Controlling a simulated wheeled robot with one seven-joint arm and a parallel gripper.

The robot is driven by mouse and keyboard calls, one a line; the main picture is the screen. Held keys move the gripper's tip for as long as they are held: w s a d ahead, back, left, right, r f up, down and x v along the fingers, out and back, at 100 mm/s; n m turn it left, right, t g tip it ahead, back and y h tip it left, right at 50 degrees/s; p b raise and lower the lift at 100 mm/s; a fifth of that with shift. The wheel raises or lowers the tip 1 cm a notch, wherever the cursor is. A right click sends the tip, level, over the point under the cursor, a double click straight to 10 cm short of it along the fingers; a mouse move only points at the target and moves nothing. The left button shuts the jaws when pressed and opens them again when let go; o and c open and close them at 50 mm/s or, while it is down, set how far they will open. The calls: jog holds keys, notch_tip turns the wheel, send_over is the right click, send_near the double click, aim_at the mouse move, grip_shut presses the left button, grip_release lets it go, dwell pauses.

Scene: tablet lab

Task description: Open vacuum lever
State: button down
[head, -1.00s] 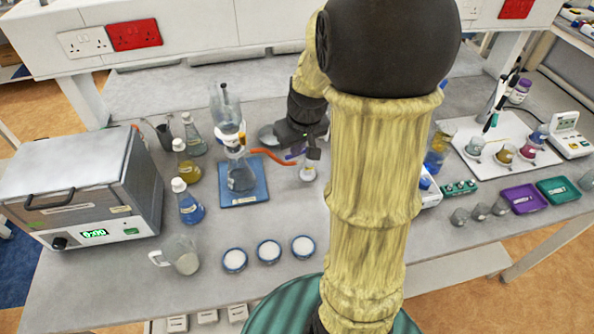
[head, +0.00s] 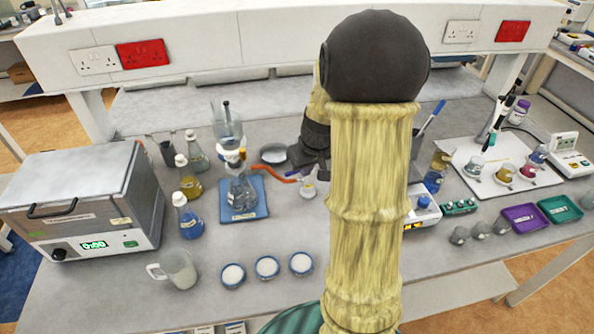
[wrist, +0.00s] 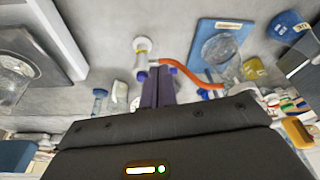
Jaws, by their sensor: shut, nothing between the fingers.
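The vacuum valve is a small white upright fitting (head: 308,189) at the end of an orange hose, right of the filter flask. It also shows in the wrist view (wrist: 141,46), with small blue-purple parts near the hose end; which of these is the lever is hard to tell. The orange hose (head: 276,158) runs to the glass filter flask (head: 241,192), which stands on a blue mat (head: 229,213). My gripper (wrist: 158,72) is shut and empty, its fingertips close beside the valve and hose end. Contact with the lever cannot be told. My arm hides part of the bench.
A shallow dish (head: 273,153) lies behind the valve. Stoppered bottles (head: 191,220) stand left of the mat, near a grey oven (head: 75,205). Three dishes of white powder (head: 267,267) and a beaker (head: 176,268) are in front. A white device (head: 424,213) stands right of my arm.

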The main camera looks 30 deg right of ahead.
jog(key=w+f+p, duration=0.3)
jog(key=w+f, duration=0.3)
jog(key=shift+f, duration=0.25)
jog(key=shift+s, duration=0.2)
jog(key=shift+w, duration=0.1)
